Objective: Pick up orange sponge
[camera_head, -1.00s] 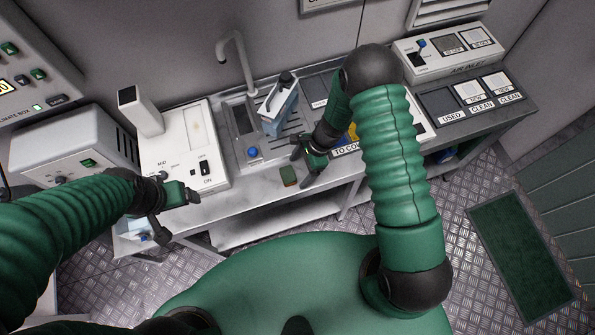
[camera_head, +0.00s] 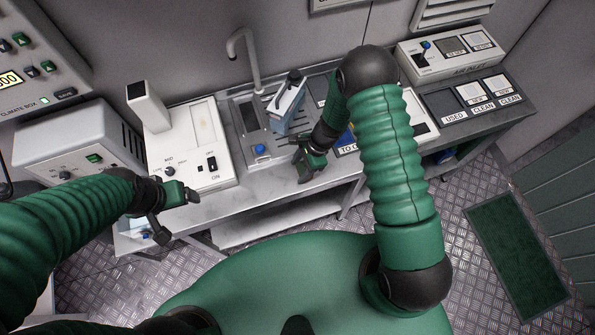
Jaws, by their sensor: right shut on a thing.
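My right gripper (camera_head: 304,170) is over the front edge of the metal counter (camera_head: 255,188), just right of the sink. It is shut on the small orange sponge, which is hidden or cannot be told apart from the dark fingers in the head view. Whether the sponge touches the counter cannot be seen. My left gripper (camera_head: 176,214) is open and empty, in front of the white device at the left, with its fingers spread.
A white device (camera_head: 196,150) with a switch is on the left. Trays marked USED and CLEAN (camera_head: 470,98) are at the right. The counter front between my grippers is clear.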

